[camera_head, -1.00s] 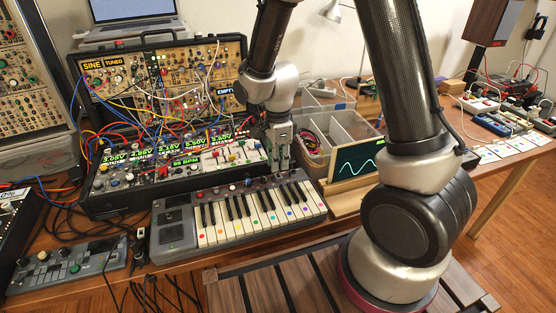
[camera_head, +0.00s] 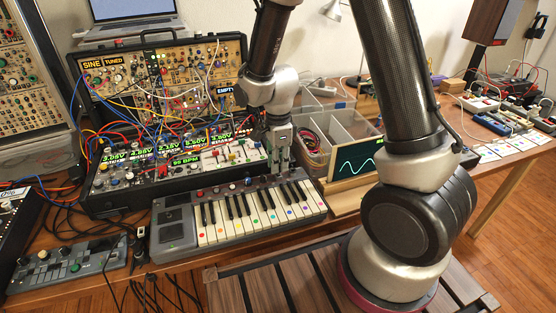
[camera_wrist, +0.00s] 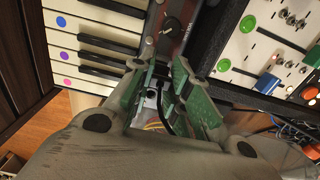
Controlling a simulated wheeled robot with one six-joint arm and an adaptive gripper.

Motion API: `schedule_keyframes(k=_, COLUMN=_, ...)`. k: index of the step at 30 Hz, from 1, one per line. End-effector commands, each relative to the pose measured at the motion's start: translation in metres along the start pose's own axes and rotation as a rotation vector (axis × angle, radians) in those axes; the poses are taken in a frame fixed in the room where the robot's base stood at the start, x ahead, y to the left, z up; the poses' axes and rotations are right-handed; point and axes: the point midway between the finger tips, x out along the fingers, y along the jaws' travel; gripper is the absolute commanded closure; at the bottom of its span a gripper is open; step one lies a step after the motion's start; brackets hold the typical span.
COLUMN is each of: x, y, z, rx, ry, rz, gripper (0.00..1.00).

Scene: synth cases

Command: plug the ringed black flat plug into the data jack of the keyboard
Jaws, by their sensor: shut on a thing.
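The keyboard (camera_head: 176,232), with white and black keys and coloured dots, lies on the table in the head view. Its keys (camera_wrist: 72,42) show at the upper left of the wrist view. My gripper (camera_head: 279,172) points down at the keyboard's back edge, near its right part. In the wrist view my gripper (camera_wrist: 161,76) has green-padded fingers closed on the small black plug (camera_wrist: 161,72), with a black cable (camera_wrist: 167,108) trailing between them. The plug's ring and the data jack cannot be made out. Whether the plug touches the keyboard cannot be told.
A synth case (camera_head: 100,205) with sliders and lit displays stands close behind the keyboard. A small wave screen (camera_head: 355,164) and a clear divided bin (camera_head: 346,130) are on the right. A control box (camera_head: 70,262) and loose cables lie at the left.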

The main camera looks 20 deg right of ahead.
Motion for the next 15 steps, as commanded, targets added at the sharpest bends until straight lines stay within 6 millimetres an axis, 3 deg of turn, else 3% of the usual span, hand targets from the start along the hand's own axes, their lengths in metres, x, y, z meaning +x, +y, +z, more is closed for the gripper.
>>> schedule_keyframes(k=14, x=0.012, y=0.000, z=0.000, rx=0.000, ry=0.000, rz=0.000, gripper=1.00)
schedule_keyframes(k=15, x=0.013, y=0.000, z=0.000, rx=0.000, ry=0.000, rz=0.000, gripper=0.80)
